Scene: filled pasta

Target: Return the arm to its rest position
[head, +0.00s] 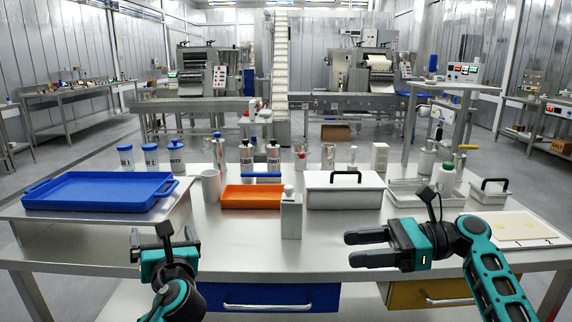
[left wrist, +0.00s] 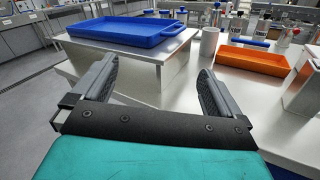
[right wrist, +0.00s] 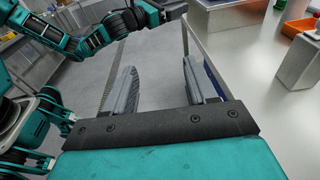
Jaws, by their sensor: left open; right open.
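My right gripper (head: 368,249) is open and empty above the front right of the steel table, its fingers pointing left in the head view. In the right wrist view its fingers (right wrist: 160,88) stand apart with floor and the table edge beyond them. My left gripper (head: 165,240) is open and empty at the front left of the table, its fingers pointing away from me. In the left wrist view its fingers (left wrist: 155,82) are spread with nothing between them; the raised stand lies beyond. Neither gripper touches an object.
A blue tray (head: 98,191) sits on a raised stand at left. An orange tray (head: 252,197), a metal box (head: 291,216) and a white lidded container (head: 344,191) stand mid-table. A white board (head: 510,229) lies at right. The table front between the grippers is clear.

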